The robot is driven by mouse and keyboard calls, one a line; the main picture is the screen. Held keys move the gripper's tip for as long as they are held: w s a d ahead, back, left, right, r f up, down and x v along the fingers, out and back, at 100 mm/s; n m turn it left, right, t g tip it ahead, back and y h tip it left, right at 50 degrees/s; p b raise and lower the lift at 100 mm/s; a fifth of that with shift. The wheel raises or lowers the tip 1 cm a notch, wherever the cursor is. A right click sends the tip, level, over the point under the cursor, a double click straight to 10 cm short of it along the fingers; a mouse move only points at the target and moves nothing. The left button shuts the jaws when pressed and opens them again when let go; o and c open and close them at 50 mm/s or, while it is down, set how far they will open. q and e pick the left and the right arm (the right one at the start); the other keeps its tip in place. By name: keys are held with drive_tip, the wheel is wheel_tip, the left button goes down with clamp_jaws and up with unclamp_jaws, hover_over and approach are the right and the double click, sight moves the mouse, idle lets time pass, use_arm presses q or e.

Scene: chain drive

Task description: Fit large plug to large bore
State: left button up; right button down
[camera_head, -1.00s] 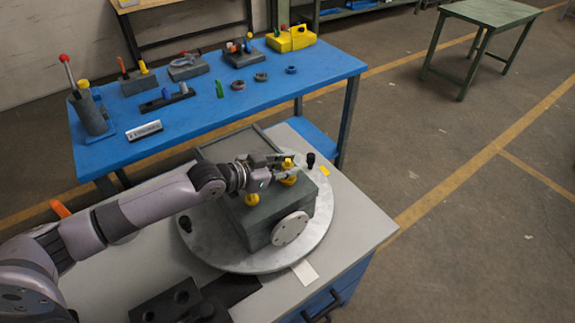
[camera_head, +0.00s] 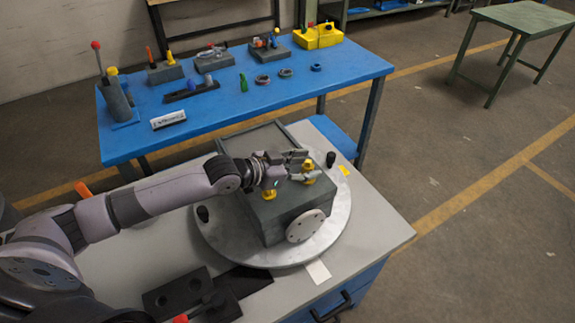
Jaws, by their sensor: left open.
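A dark grey block (camera_head: 262,221) stands on a round grey turntable (camera_head: 222,240). Two yellow plugs with knob-like tops show on the block's top: one near the front (camera_head: 268,192) and one farther back (camera_head: 309,178). My left gripper (camera_head: 307,167) is open, its fingers around or right beside the back plug; contact cannot be told. The fingers partly hide that plug. Which plug is the large one, and the large bore itself, cannot be made out. A pale round flange (camera_head: 305,226) is on the block's front side. My right gripper is not in view.
A blue table (camera_head: 232,107) behind holds fixtures, rings and a yellow box (camera_head: 318,37). A black knob (camera_head: 331,159) stands at the turntable's far edge. A dark holed block (camera_head: 176,293) lies at the front left. The grey worktop is clear at the right (camera_head: 378,232).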

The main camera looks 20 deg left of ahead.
use_arm(q)
drive_tip(key=v, duration=1)
drive_tip(key=shift+a, duration=0.1)
drive_tip(key=shift+s+a+r, duration=0.1)
drive_tip(key=shift+s+r, duration=0.1)
drive_tip(key=shift+s, duration=0.1)
